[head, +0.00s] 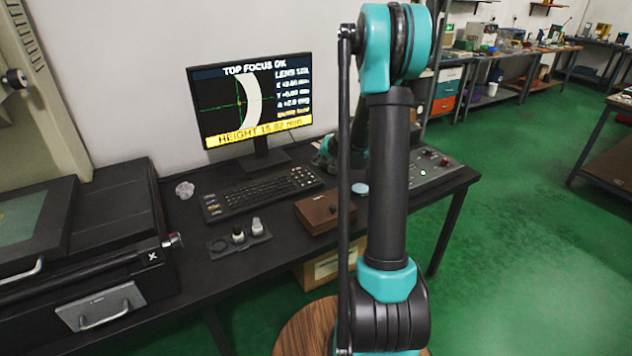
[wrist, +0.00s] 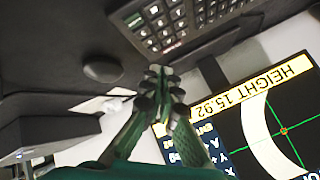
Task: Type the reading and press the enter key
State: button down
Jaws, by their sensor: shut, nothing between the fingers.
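The monitor (head: 250,100) shows a yellow band with a height reading. In the wrist view the monitor (wrist: 255,115) appears upside down and its band reads HEIGHT 15.92. The black keyboard (head: 262,192) lies on the desk in front of the monitor. Part of the keyboard (wrist: 185,20) shows at the top of the wrist view, with rows of keys. My gripper (wrist: 160,82) is shut and empty, with its fingertips together below the keyboard's edge in that picture. I cannot tell its height above the keys. In the head view my arm largely hides it.
A small dark holder (head: 222,247) with knob-like pieces and a brown box (head: 318,212) stand in front of the keyboard. A control panel (head: 430,168) lies at the desk's right end. A crumpled clear item (head: 185,189) lies left of the keyboard.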

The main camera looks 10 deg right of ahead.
aim_at(317, 181)
jog(key=shift+f, duration=2.85)
jog(key=shift+f, duration=0.1)
jog(key=shift+f, duration=0.3)
jog(key=shift+f, duration=0.35)
jog(key=shift+r, duration=0.75)
jog(key=shift+r, duration=2.5)
